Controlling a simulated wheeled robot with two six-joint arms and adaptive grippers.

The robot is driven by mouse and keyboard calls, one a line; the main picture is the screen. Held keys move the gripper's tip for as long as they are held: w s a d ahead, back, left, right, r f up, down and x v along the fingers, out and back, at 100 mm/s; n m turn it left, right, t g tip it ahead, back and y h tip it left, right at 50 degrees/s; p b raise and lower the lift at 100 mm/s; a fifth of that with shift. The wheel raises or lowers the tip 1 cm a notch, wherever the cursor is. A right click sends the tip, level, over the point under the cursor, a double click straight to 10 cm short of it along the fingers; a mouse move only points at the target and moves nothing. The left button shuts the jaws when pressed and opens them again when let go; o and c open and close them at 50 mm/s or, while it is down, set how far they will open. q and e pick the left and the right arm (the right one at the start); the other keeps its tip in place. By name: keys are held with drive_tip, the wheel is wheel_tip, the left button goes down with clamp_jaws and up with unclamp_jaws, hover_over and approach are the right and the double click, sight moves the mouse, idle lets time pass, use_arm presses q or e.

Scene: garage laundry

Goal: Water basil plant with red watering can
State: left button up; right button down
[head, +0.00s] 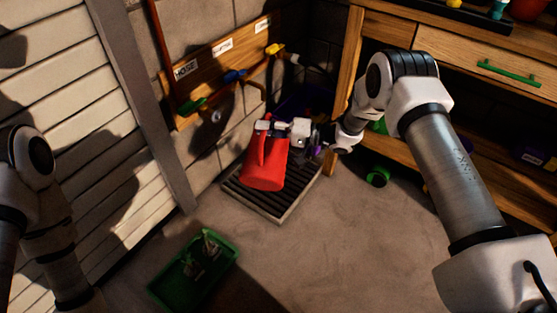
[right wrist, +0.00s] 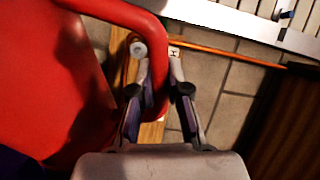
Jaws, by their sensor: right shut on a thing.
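The red watering can (head: 264,166) is held by my right gripper (head: 282,128) above the dark floor grate. In the right wrist view, the fingers (right wrist: 157,100) are shut on the red handle (right wrist: 150,24), and the can's body (right wrist: 45,85) fills the left side. A green tray (head: 194,268) on the floor at the lower left holds small plants (head: 203,250); I cannot tell whether one is the basil. My left arm comes in at the left edge; its gripper is not in view.
A slatted grate (head: 272,205) lies on the floor below the can. Wall taps and a "HOSE" board (head: 225,60) are behind it. A wooden workbench (head: 480,75) with a green-handled drawer stands at right. The floor (head: 330,250) in front is clear.

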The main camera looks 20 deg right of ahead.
drive_tip(key=s+a+f+n+b, duration=0.1)
drive_tip(key=s+a+f+n, duration=0.2)
drive_tip(key=s+f, duration=0.3)
drive_tip(key=s+a+f+n+b, duration=0.1)
drive_tip(key=s+a+f+n, duration=0.2)
drive_tip(key=s+f, duration=0.3)
wheel_tip(320, 180, down, 2)
drive_tip(key=shift+a+f+n+b, duration=0.1)
drive_tip(key=shift+a+n+b, duration=0.25)
drive_tip(key=shift+n, duration=0.45)
wheel_tip(320, 180, up, 4)
drive_tip(key=n+p, duration=0.4)
drive_tip(key=n, duration=0.2)
